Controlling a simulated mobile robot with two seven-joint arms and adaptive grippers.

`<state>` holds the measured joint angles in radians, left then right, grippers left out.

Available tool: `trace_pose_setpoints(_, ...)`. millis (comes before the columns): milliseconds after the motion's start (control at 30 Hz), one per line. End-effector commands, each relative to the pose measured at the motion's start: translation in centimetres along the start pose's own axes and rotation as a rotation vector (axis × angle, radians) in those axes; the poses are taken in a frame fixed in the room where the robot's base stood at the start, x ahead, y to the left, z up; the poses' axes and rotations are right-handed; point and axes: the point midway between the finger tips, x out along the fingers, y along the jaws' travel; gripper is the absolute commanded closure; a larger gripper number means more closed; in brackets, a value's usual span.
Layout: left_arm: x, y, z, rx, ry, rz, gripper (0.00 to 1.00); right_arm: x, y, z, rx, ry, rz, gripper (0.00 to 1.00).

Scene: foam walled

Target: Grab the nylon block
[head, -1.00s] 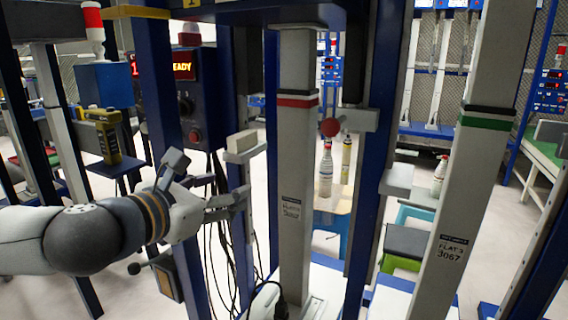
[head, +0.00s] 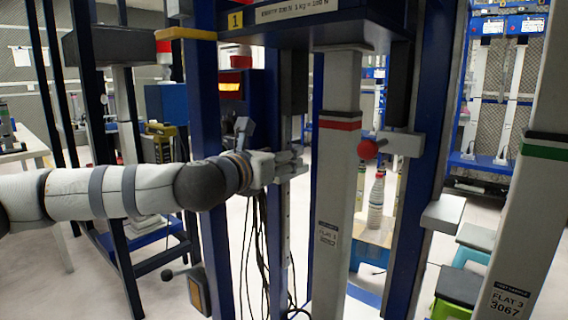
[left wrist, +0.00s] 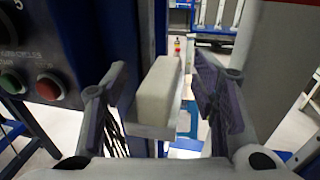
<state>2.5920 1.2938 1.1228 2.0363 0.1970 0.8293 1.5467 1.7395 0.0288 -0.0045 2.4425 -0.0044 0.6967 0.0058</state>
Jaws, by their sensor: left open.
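The nylon block (left wrist: 158,88) is a cream-white upright block on a small grey ledge, seen in the left wrist view. My left gripper (head: 290,165) is open, and its two dark-padded fingers stand to either side of the block in the wrist view. The block appears closer to the left finger, with a wider gap to the right one. I cannot tell whether the fingertips reach past its near face. In the head view the gripper is at the blue frame, and I cannot make out the block there. My right gripper is not in view.
A grey column with a red band (head: 340,124) stands right of the gripper. A blue control box with green and red buttons (left wrist: 49,86) is close on the left in the wrist view. Black cables (head: 258,245) hang below. A red knob (head: 368,149) sits further right.

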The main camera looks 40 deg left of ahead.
Motion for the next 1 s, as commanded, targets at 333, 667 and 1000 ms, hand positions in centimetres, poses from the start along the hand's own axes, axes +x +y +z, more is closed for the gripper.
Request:
trace_pose_setpoints(333,0.4,0.0,0.0,0.000,-0.001,-0.001,0.70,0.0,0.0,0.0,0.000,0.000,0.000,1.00)
trace_pose_setpoints(667,0.4,0.0,0.0,0.000,0.000,-0.001,1.00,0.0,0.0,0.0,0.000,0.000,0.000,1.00)
trace_pose_setpoints(1000,0.1,-0.1,2.7,0.000,-0.008,-0.002,1.00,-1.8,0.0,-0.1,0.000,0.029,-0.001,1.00)
